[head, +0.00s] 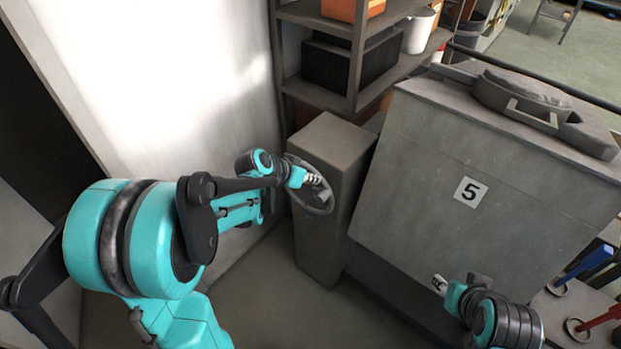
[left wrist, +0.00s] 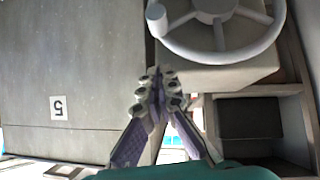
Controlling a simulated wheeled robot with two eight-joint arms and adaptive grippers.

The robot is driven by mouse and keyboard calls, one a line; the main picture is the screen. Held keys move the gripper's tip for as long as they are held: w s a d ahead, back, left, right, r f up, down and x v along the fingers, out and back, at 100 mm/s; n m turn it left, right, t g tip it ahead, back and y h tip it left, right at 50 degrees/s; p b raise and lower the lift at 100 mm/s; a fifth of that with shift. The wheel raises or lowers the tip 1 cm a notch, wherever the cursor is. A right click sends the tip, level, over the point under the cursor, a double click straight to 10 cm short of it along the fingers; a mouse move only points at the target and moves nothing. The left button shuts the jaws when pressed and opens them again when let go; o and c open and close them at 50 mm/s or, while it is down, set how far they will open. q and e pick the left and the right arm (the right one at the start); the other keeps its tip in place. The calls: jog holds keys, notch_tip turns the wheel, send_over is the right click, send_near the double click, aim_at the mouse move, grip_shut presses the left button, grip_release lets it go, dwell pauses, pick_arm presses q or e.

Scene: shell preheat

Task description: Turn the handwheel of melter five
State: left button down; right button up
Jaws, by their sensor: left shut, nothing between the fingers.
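The handwheel (head: 321,204) is on the side of a narrow grey pillar beside the melter body (head: 440,190) marked 5. In the left wrist view the handwheel (left wrist: 220,50) shows a round rim, a hub and a knob (left wrist: 156,20) at its left edge. My left gripper (head: 313,180) is shut and empty. In the head view it overlaps the wheel; in the left wrist view its fingertips (left wrist: 155,78) are just below the knob, left of the rim. I cannot tell whether they touch. My right gripper (head: 440,284) is low in front of the melter, its fingers too small to judge.
A shelf (head: 352,60) with boxes and a white container (head: 418,30) stands behind the pillar. A pale wall (head: 170,80) is on the left. Blue (head: 585,266) and red (head: 600,320) handled items are at the lower right. Some floor is clear below the pillar.

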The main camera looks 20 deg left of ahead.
pick_arm(q)
jog(key=b, duration=0.1)
send_over(328, 191)
jog(key=s+a, duration=0.1)
jog(key=f, duration=0.4)
jog(key=shift+s+a+f, duration=0.15)
jog(key=shift+a+f, duration=0.05)
jog(key=f+b, duration=0.1)
jog(key=f, duration=0.2)
jog(key=shift+d+f, duration=0.1)
jog(key=shift+d, duration=0.1)
jog(key=shift+s+d+f, duration=0.1)
jog(key=shift+f, duration=0.2)
